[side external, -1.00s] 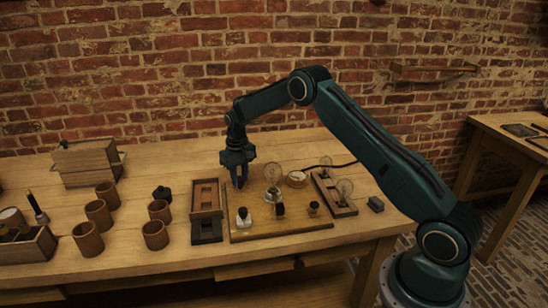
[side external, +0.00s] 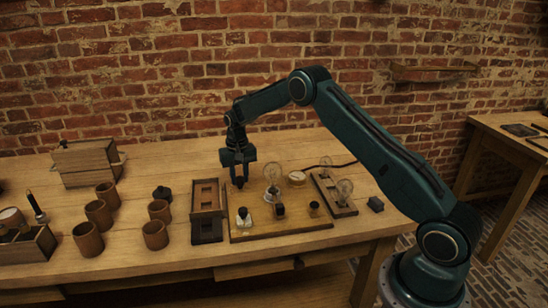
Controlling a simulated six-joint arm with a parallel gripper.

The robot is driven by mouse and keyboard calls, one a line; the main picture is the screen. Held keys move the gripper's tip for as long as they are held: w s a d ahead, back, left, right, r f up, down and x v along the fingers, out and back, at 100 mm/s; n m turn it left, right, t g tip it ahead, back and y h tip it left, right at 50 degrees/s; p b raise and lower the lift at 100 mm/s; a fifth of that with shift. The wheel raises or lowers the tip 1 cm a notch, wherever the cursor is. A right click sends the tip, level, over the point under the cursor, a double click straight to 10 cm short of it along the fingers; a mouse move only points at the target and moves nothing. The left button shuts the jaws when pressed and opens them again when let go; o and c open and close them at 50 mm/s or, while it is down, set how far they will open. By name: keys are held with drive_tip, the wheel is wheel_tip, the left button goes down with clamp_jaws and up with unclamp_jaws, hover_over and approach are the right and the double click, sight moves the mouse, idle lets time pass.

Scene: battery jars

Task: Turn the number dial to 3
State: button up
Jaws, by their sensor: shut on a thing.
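My gripper (side external: 240,183) points straight down over the back left corner of the wooden board (side external: 290,228). Its fingers are closed together low at the board, on a small thing that they mostly hide. From its place this seems to be the number dial, but its face, pointer and numbers cannot be read in this view. A round pale-faced piece (side external: 297,178) sits at the back right of the board, clear of my gripper.
A glass bulb (side external: 272,176) stands just right of my gripper. Small posts (side external: 244,217) line the board's front. A wooden frame (side external: 207,196) lies close on the left, with several brown jars (side external: 155,235) beyond. Another bulb stand (side external: 335,195) is at right.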

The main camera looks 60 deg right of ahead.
sight(240, 178)
drive_tip(key=o, duration=1)
drive_tip(key=shift+r, duration=0.1)
wheel_tip(240, 178, up, 14)
idle(0.4)
